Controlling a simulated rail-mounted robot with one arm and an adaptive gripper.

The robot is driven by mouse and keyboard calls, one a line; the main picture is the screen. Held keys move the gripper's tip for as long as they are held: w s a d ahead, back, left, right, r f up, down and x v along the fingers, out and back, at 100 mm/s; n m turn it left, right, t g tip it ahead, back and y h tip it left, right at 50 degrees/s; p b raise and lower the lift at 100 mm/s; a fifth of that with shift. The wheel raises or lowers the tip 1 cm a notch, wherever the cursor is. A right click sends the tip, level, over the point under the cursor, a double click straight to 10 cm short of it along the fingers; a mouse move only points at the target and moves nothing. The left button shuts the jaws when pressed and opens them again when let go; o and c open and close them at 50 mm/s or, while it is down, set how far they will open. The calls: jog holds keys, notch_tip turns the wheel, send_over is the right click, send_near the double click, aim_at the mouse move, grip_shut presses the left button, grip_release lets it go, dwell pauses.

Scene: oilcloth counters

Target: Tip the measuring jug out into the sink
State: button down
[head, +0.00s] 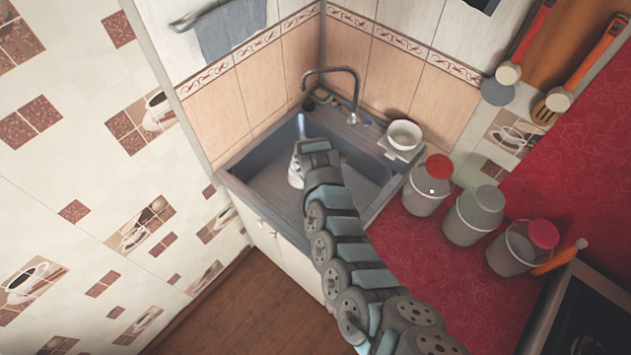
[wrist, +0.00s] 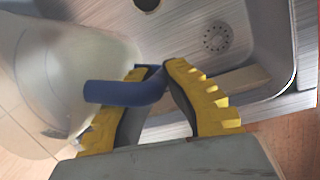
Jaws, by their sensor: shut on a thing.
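The measuring jug (wrist: 60,70) is pale and translucent with a blue handle (wrist: 115,93); it fills the left of the wrist view. My gripper (wrist: 156,72) has its yellow fingers shut on the handle. In the head view the jug (head: 295,172) shows as a small whitish shape beside my gripper (head: 303,158), over the left part of the sink. The grey sink (head: 262,185) has a drain (wrist: 216,38), seen in the wrist view. My arm hides part of the basin and the jug. I cannot tell the jug's exact tilt or its contents.
A tap (head: 335,70) arches over the sink's back edge. A white bowl (head: 404,135) sits at the sink's right. Several lidded jars, including a red-lidded one (head: 425,192), stand on the red counter near my arm. A tiled wall (head: 110,190) is at left.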

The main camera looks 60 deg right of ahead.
jog(key=shift+s+d+f+t+y+b, duration=0.1)
jog(key=shift+f+t+y+b, duration=0.6)
jog(key=shift+b, duration=0.65)
